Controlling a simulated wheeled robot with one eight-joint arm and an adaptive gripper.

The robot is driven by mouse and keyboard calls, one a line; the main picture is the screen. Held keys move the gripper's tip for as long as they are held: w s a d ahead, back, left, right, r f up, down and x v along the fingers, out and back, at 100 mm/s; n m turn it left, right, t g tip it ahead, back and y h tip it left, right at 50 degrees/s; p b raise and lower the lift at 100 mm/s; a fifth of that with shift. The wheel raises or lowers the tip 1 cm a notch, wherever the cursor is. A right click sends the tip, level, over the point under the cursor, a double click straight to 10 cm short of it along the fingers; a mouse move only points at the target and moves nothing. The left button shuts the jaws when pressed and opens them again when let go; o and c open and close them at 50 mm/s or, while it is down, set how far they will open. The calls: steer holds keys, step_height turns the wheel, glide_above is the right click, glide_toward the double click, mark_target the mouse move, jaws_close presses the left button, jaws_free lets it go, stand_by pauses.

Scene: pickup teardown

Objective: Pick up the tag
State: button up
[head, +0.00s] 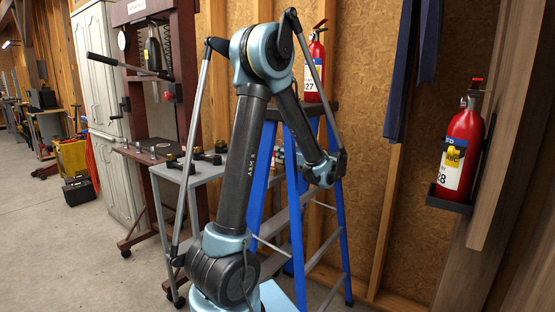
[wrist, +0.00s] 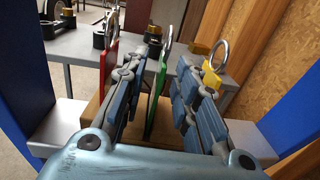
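Three tags with metal rings show in the wrist view: a red tag (wrist: 108,70) at left, a green tag (wrist: 155,98) in the middle and a yellow tag (wrist: 211,77) at right. They appear upright at a wooden block (wrist: 94,103). My gripper (wrist: 157,72) is open, its blue-padded fingers on either side of the green tag, with a gap visible to each side. The left finger is close to the red tag and the right finger overlaps the yellow one; contact is unclear. In the head view, my arm reaches down at the blue stepladder, and the tags cannot be made out.
The blue stepladder (head: 343,228) has a red fire extinguisher (head: 315,65) on top. A grey table (head: 202,170) with dark parts stands beside it. Another extinguisher (head: 461,150) hangs on the right wall. Open concrete floor (head: 70,240) lies at left.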

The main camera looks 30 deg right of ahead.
steer(key=shift+x, duration=1.35)
jaws_close()
steer(key=shift+r, duration=0.45)
steer(key=r, duration=0.1)
steer(key=s+r, duration=0.1)
steer(key=shift+d+r, duration=0.15)
steer(key=shift+r, duration=0.15)
steer(key=v, duration=1.7)
